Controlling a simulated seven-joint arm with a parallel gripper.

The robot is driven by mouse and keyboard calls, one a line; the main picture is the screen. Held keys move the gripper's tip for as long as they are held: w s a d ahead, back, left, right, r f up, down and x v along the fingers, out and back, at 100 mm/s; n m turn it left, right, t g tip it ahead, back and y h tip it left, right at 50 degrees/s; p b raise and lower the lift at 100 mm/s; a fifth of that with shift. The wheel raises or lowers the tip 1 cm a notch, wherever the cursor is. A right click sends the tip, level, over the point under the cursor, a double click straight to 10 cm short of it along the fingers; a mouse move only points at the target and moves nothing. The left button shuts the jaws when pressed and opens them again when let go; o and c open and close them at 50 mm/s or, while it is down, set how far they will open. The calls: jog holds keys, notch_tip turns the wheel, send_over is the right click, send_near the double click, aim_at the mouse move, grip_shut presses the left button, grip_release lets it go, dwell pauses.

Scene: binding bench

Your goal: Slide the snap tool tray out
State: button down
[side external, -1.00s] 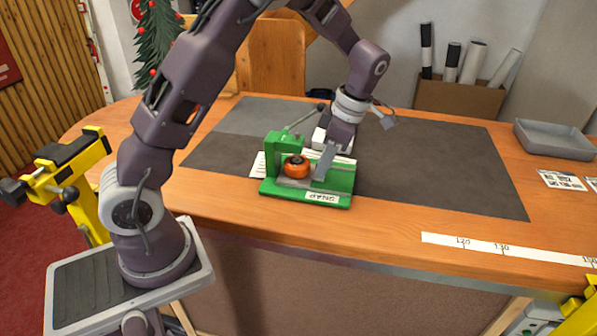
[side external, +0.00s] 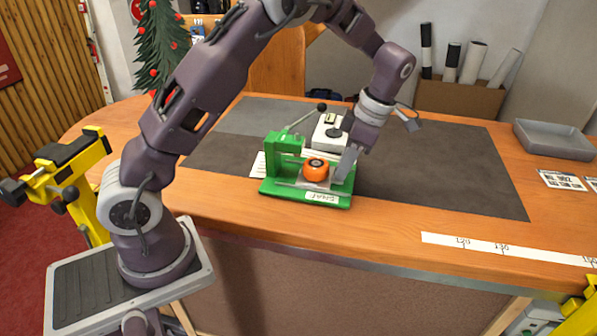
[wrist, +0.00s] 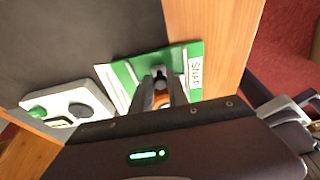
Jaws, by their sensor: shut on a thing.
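The green snap tool (side external: 275,160), labelled SNAP, stands on the bench. It also shows in the wrist view (wrist: 190,55). Its grey tray (side external: 322,186) sticks out to the right of the upright, with an orange round part (side external: 316,169) on it. My gripper (side external: 341,172) is shut at the tray's right end, low over the green base. In the wrist view my gripper (wrist: 160,76) has its fingers close together over the tool, with a bit of orange between them. The exact grip on the tray is hidden by the fingers.
A white box with a knob (side external: 329,133) stands just behind the tool. A grey mat (side external: 440,170) lies clear to the right. A grey bin (side external: 553,140) and printed cards (side external: 562,180) are at the far right; a ruler strip (side external: 500,247) lies along the front edge.

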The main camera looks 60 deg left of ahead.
jog(key=shift+w+d, duration=1.05)
jog(key=shift+w, duration=0.1)
jog(key=c, duration=1.6)
grip_release()
jog(key=shift+o, duration=0.2)
notch_tip(320, 180, up, 10)
